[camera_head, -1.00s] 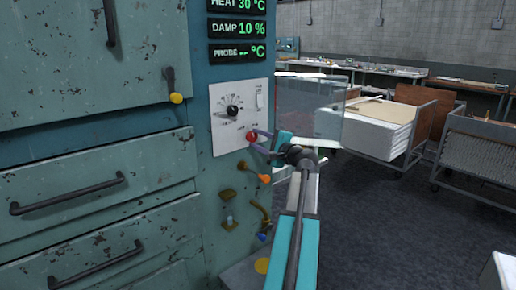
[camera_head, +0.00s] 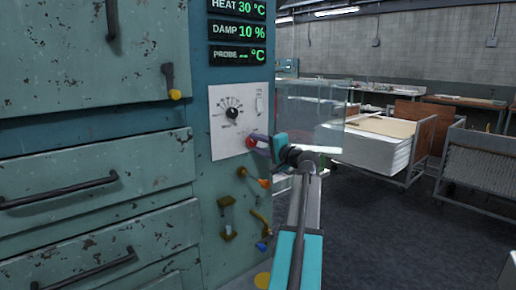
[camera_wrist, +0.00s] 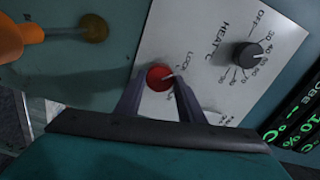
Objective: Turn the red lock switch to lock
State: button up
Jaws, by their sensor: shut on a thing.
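The red lock switch (camera_head: 251,141) is a round red knob at the lower right of the white control plate (camera_head: 220,145). In the wrist view the red knob (camera_wrist: 158,77) sits between my fingertips, with the word LOCK printed beside it. A pale pointer mark on it points to the right in that view, near the right finger. My gripper (camera_head: 254,139) is shut on the knob, its fingers around it from the right side in the head view. The fingers also show in the wrist view (camera_wrist: 158,84).
A black heat dial (camera_head: 232,113) and a small white switch (camera_head: 259,104) are on the same plate. Below are an orange-tipped lever (camera_head: 264,183) and brass fittings (camera_head: 227,218). Carts with stacked sheets (camera_head: 365,150) stand to the right; the floor between is clear.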

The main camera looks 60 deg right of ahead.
dwell(0.3)
jog(key=o, duration=1)
jog(key=shift+o, duration=0.2)
jog(key=shift+s, duration=0.15)
jog(key=v, duration=1.3)
jog(key=shift+s+a, duration=0.2)
jog(key=shift+s, duration=0.1)
